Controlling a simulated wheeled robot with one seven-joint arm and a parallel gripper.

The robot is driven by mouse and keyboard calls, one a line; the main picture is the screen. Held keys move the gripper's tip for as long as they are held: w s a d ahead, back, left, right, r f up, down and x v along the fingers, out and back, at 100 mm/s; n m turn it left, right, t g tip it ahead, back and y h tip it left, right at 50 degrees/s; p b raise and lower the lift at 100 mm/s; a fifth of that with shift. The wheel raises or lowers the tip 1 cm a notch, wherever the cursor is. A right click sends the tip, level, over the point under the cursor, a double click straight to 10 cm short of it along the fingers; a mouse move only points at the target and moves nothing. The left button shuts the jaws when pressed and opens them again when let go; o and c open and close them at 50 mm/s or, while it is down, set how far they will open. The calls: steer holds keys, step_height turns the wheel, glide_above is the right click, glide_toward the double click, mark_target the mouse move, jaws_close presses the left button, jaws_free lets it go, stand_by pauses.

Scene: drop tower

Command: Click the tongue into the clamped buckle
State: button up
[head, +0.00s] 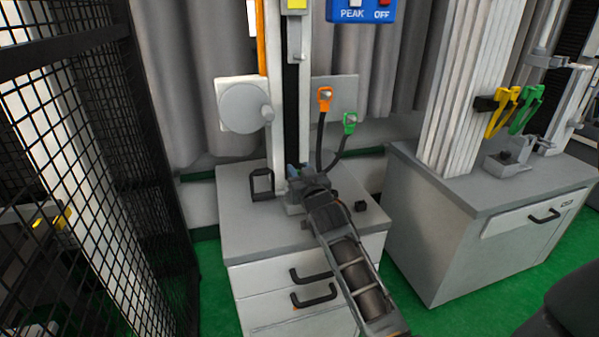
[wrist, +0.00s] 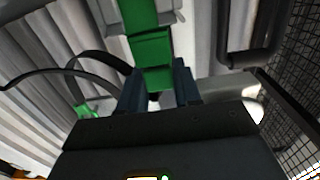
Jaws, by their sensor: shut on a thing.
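My gripper (head: 293,172) is at the foot of the tower's black rail, just above the grey cabinet top. In the wrist view its blue fingers (wrist: 158,90) are shut on a green piece (wrist: 158,78), which I take to be the tongue. More green parts (wrist: 152,48) stand in line just beyond it. I cannot tell where the tongue ends and the buckle begins, or whether they are joined. My arm and gripper hide this spot in the head view.
Orange (head: 325,97) and green (head: 349,123) connectors on black cables are at the back panel. A black handle frame (head: 262,184) stands left of my gripper. A mesh fence (head: 110,150) is at the left. A second cabinet (head: 490,220) stands right.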

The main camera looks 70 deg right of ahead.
steer(key=shift+f, duration=0.2)
steer(key=o, duration=0.9)
steer(key=b+v, duration=0.1)
steer(key=v, duration=0.7)
